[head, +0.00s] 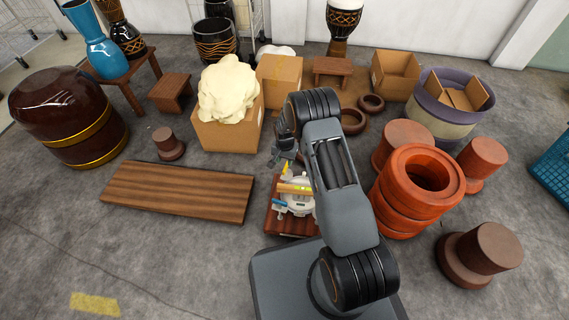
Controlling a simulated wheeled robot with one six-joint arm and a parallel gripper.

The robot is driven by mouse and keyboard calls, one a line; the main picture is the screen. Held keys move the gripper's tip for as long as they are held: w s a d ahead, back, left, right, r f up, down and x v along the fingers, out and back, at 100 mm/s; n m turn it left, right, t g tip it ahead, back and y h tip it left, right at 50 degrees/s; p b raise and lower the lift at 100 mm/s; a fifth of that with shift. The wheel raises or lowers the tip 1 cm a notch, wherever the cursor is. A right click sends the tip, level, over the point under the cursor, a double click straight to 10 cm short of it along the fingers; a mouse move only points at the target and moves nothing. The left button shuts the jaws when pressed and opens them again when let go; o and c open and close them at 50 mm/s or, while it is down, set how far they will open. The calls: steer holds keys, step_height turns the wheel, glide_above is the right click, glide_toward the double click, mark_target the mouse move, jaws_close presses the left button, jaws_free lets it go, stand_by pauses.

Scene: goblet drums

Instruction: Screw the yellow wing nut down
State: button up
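My gripper (281,158) is at the end of my arm, low over the far side of a small reddish wooden stand (285,226). My arm hides part of it, and its fingers are too small and dark to tell open from shut. On the stand is a white device (299,205) with a yellow-tan bar (294,188) across it and a small blue part on its left. A small bright yellow piece (285,168) shows just below my gripper. It may be the yellow wing nut, but its shape is not clear, and I cannot tell whether the gripper touches it.
A low wooden platform (178,191) lies left of the stand. A box with a cream lump (228,92) stands behind. Stacked orange-red rings (412,195) and brown round pieces (480,252) stand at right. The floor at front left is clear.

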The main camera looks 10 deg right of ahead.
mark_target(285, 167)
step_height(285, 167, up, 8)
steer(key=p, duration=0.2)
steer(key=shift+f, duration=0.25)
steer(key=shift+r, duration=0.1)
